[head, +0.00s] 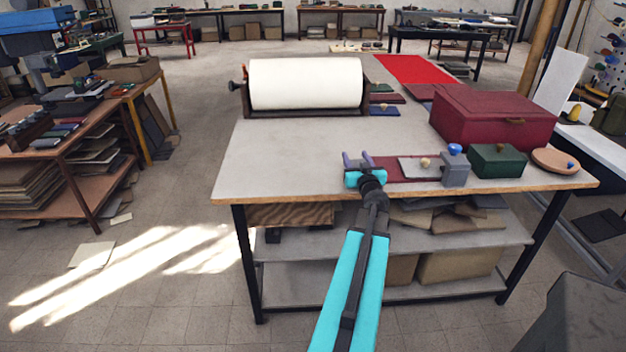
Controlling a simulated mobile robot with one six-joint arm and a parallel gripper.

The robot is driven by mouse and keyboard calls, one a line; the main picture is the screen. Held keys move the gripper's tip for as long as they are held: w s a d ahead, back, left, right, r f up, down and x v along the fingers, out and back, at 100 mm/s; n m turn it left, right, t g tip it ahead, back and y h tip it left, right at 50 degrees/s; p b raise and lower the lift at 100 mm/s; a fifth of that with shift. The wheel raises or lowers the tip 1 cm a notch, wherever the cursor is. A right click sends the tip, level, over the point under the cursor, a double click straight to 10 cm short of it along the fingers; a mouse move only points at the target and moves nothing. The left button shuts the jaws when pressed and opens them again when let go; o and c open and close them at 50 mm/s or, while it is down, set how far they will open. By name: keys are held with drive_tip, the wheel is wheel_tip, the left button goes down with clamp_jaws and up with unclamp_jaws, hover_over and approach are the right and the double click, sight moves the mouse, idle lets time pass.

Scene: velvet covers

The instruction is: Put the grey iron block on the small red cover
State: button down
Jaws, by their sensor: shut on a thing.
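My gripper (357,158) is over the front edge of the grey-topped table, its two purple fingertips pointing away from me. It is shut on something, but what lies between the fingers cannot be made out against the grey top. A grey block (455,174) with a blue knob stands at the front edge, to the right of my gripper and apart from it. A small dark red cover (387,99) lies flat beyond, right of the white roll, between a green and a blue one.
A dark red mat (391,171) with a grey plate (415,167) lies just right of my gripper. A green box (495,161), a round wooden lid (554,161) and a large red box (490,118) stand further right. The white roll (306,84) is at the back left. The middle is clear.

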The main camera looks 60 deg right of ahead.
drive_tip(key=shift+w, duration=0.15)
drive_tip(key=w+a+b, duration=0.1)
drive_tip(key=w, duration=0.3)
drive_tip(key=w+a+b, duration=0.1)
drive_tip(key=w, duration=0.4)
drive_tip(key=w+a+f, duration=0.1)
drive_tip(key=w+a, duration=0.1)
drive_tip(key=w, duration=0.3)
drive_tip(key=shift+f+b, duration=0.1)
drive_tip(key=shift+b, duration=0.3)
drive_tip(key=shift+w+f, duration=0.1)
drive_tip(key=shift+w, duration=0.35)
drive_tip(key=shift+w+a+f+b, duration=0.15)
drive_tip(key=shift+w+f+b, duration=0.1)
drive_tip(key=shift+b, duration=0.2)
drive_tip(key=shift+f+b, duration=0.45)
drive_tip(key=shift+f, duration=0.8)
drive_tip(key=shift+f, duration=0.2)
drive_tip(key=c, duration=0.9)
unclamp_jaws()
drive_tip(key=shift+s, duration=0.1)
